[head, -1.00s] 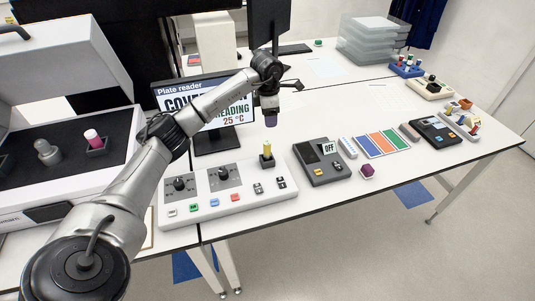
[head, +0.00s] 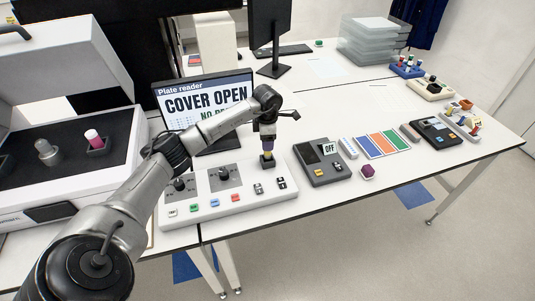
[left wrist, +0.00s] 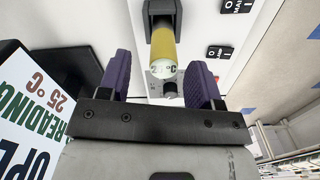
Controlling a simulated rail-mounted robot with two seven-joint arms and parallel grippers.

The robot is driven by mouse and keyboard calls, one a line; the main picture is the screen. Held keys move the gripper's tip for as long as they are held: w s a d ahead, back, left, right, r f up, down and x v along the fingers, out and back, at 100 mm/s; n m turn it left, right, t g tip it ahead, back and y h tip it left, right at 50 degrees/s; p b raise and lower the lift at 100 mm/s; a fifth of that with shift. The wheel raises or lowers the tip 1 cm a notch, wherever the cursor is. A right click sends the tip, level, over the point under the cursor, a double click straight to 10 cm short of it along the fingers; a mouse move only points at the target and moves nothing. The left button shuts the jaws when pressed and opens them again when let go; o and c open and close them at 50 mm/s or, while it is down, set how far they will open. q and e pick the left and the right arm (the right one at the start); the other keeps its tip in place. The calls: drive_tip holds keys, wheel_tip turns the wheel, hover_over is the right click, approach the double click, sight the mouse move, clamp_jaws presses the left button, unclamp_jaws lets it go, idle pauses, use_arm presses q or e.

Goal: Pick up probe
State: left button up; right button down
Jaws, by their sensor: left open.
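The probe is a yellow cylinder (head: 267,156) standing in a dark holder (head: 267,164) at the back right of the white control panel (head: 205,207). In the left wrist view the probe (left wrist: 164,45) shows a pale end marked °C, toward me. My left gripper (head: 267,144) is just above the probe, pointing down. Its purple fingers (left wrist: 162,80) are open, one on each side of the probe's pale end, with gaps visible. The probe's lower part is hidden in the holder. My right gripper is not in view.
An open plate reader (head: 120,165) with a pink-topped piece (head: 94,139) stands left. A screen (head: 170,92) reading COVER OPEN stands behind my arm. A grey device marked OFF (head: 322,170) and a purple-red piece (head: 367,172) lie right of the panel.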

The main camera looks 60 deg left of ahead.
sight(267, 154)
use_arm(q)
drive_tip(key=shift+s+d+f, duration=0.15)
drive_tip(key=shift+f, duration=1.9)
drive_tip(key=shift+c, duration=0.3)
drive_tip(key=c, duration=0.9)
drive_tip(key=shift+c, duration=0.2)
drive_tip(key=shift+r, duration=0.15)
